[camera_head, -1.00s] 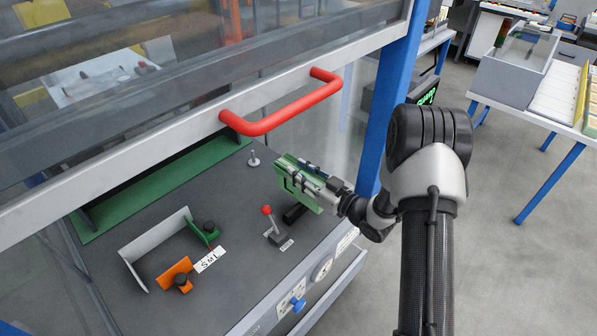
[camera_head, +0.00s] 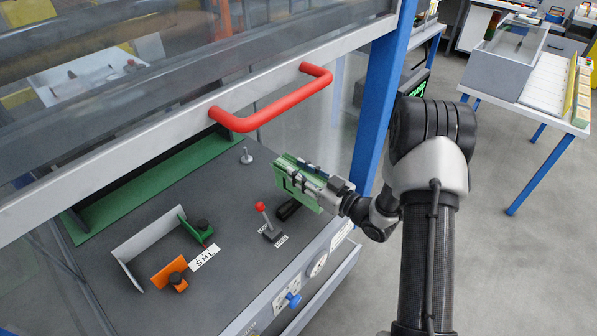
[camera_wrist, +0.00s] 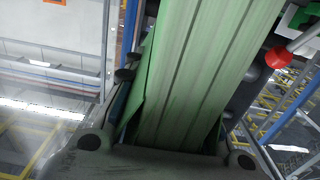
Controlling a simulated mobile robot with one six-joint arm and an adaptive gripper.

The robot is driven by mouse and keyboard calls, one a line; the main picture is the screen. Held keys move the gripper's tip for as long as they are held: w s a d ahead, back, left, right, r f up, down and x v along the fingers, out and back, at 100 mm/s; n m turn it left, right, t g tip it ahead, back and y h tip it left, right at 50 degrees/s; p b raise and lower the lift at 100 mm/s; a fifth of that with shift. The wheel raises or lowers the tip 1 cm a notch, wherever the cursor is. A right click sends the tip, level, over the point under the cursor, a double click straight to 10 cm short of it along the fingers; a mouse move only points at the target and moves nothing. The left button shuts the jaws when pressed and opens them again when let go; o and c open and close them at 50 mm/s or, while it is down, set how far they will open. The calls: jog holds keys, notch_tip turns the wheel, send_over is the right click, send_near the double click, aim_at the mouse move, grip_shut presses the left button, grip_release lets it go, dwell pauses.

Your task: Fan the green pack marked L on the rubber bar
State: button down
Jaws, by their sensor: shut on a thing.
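My gripper (camera_head: 312,184) is shut on a green pack (camera_head: 300,185), held tilted near the right front of the grey machine bed. In the wrist view the green pack (camera_wrist: 205,75) fills the middle, its long layered edges running up between the fingers. No letter L can be read on it. The black rubber bar (camera_head: 288,209) shows partly below the pack, close to the bed's front edge. I cannot tell whether the pack touches the bar.
A red-knobbed lever (camera_head: 262,208) stands just left of the bar. A red handle (camera_head: 275,112) on the raised guard and a blue post (camera_head: 383,95) are close by. The white angled stop (camera_head: 148,245), orange block (camera_head: 168,272) and S-M-L label (camera_head: 204,257) lie left.

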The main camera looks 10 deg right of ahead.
aim_at(315, 181)
jog(key=shift+s+d, duration=0.2)
jog(key=shift+s, duration=0.05)
jog(key=shift+s, duration=0.1)
jog(key=shift+s+d+f, duration=0.1)
jog(key=shift+s+d, duration=0.3)
jog(key=shift+s, duration=0.1)
jog(key=shift+s+d, duration=0.1)
jog(key=shift+s, duration=0.05)
jog(key=shift+s+d, duration=0.35)
jog(key=shift+s, duration=0.1)
jog(key=shift+s+d, duration=0.4)
jog(key=shift+s, duration=0.15)
jog(key=shift+r, duration=0.2)
